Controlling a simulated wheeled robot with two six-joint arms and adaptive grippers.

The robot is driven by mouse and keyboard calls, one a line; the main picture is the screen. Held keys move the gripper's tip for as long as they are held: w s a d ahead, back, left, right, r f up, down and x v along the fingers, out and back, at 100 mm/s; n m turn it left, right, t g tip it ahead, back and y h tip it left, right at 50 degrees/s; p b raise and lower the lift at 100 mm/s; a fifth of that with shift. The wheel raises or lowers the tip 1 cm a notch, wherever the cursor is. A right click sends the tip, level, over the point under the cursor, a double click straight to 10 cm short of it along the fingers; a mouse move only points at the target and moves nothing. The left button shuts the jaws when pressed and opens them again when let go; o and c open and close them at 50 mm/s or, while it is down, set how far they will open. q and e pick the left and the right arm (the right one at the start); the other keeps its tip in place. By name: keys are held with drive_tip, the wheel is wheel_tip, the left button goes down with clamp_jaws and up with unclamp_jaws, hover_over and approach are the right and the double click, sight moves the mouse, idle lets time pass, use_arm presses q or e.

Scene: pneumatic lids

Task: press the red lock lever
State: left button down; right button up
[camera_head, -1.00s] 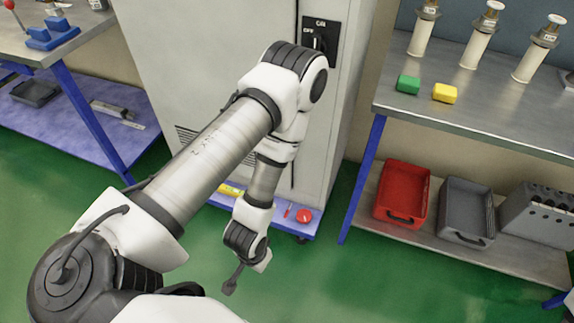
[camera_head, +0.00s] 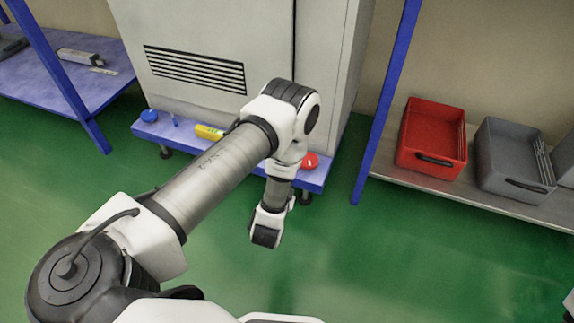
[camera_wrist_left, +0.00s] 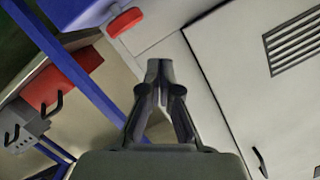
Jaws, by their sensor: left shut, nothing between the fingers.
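A round red piece (camera_head: 309,160) sits on the blue plinth at the foot of the grey cabinet, partly behind my left arm. A red piece (camera_wrist_left: 125,20) by the cabinet foot also shows in the left wrist view, apart from my fingers. I cannot make out a lever shape on it, so I cannot tell whether it is the red lock lever. My left gripper (camera_wrist_left: 159,70) is shut and empty, its fingertips together. In the head view only the dark end of my left wrist shows, low in front of the plinth; the fingers are hidden.
The cabinet (camera_head: 200,40) stands on a blue plinth (camera_head: 225,148) that also bears a yellow piece (camera_head: 209,131) and a blue cap (camera_head: 149,115). A red bin (camera_head: 432,138) and a grey bin (camera_head: 513,160) stand on the right shelf. The green floor in front is clear.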

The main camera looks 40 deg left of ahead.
use_arm(q)
drive_tip(key=b+x, duration=0.2)
drive_tip(key=x, duration=0.1)
drive_tip(key=b+x, duration=0.2)
drive_tip(key=x, duration=0.2)
drive_tip(key=b+x, duration=0.2)
drive_tip(key=x, duration=0.1)
drive_tip(key=shift+w+f, duration=0.2)
drive_tip(key=shift+f, duration=0.15)
drive_tip(key=a+f+b, duration=0.1)
drive_tip(key=a+f, duration=0.1)
drive_tip(key=shift+s+f+b, duration=0.4)
drive_tip(key=shift+s+r, duration=0.1)
drive_tip(key=shift+a+h+p, duration=0.15)
drive_tip(key=shift+h+p, duration=0.15)
drive_tip(key=shift+a+m+h, duration=0.15)
drive_tip(key=shift+m+h, duration=0.15)
drive_tip(key=shift+m, duration=0.1)
